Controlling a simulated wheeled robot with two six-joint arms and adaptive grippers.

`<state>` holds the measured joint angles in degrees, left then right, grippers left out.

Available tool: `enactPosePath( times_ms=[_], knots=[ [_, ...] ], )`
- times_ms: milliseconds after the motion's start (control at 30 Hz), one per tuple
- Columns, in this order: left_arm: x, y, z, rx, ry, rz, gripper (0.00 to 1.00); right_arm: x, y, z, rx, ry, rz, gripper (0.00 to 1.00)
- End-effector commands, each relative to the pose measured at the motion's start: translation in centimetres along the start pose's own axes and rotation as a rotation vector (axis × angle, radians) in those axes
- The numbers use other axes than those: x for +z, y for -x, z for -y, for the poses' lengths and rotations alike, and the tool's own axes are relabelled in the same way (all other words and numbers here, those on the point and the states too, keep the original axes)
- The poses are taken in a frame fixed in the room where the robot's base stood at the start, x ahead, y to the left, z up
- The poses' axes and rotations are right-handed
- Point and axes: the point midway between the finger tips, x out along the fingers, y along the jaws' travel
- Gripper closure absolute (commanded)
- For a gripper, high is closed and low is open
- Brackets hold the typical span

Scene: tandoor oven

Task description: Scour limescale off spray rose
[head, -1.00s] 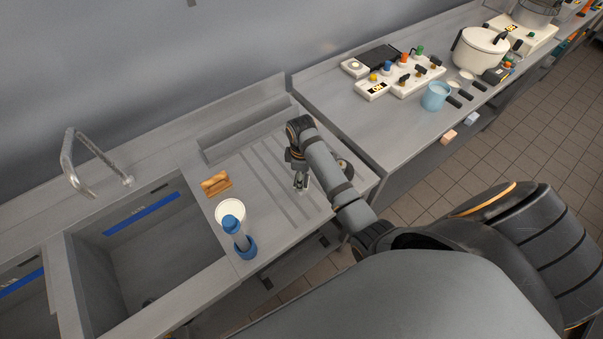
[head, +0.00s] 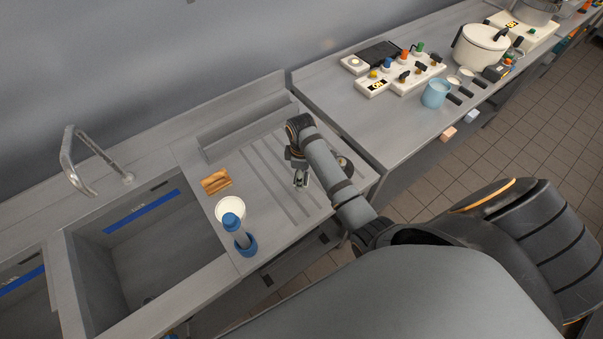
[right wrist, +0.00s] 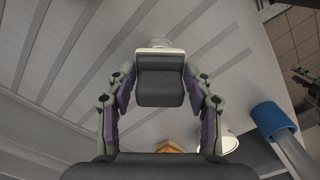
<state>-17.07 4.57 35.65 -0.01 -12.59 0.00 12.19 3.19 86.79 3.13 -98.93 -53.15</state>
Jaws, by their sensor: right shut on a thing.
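My right gripper (head: 301,181) hangs low over the ribbed drainboard. In the right wrist view its fingers (right wrist: 160,95) are closed on a dark grey block (right wrist: 160,88) with a cream edge; a pale round piece (right wrist: 160,43) shows just past it. I cannot tell for sure what this held thing is. I cannot tell which thing is the spray rose. My left gripper is out of view.
A small wooden brush-like block (head: 216,182) lies between the sink basin (head: 150,245) and drainboard. A curved tap (head: 68,160) stands at the basin's back. The right counter holds a light blue mug (head: 435,93), white pot (head: 480,48) and control panels. The drainboard's middle is clear.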

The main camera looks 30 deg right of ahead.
Motion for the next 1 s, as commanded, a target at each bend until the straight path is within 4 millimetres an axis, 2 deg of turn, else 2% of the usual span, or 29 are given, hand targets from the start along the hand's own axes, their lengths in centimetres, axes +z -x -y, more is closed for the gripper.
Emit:
enactPosePath(
  times_ms=[333,700,1000],
  knots=[
    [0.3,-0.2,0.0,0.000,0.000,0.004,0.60,0.0,-0.8,0.0,0.000,0.000,0.000,0.86],
    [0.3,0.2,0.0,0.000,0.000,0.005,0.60,2.5,-0.6,0.0,0.001,0.000,0.000,0.86],
    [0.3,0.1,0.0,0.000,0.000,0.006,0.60,2.5,-0.7,0.0,0.000,0.000,0.000,0.86]
  ],
)
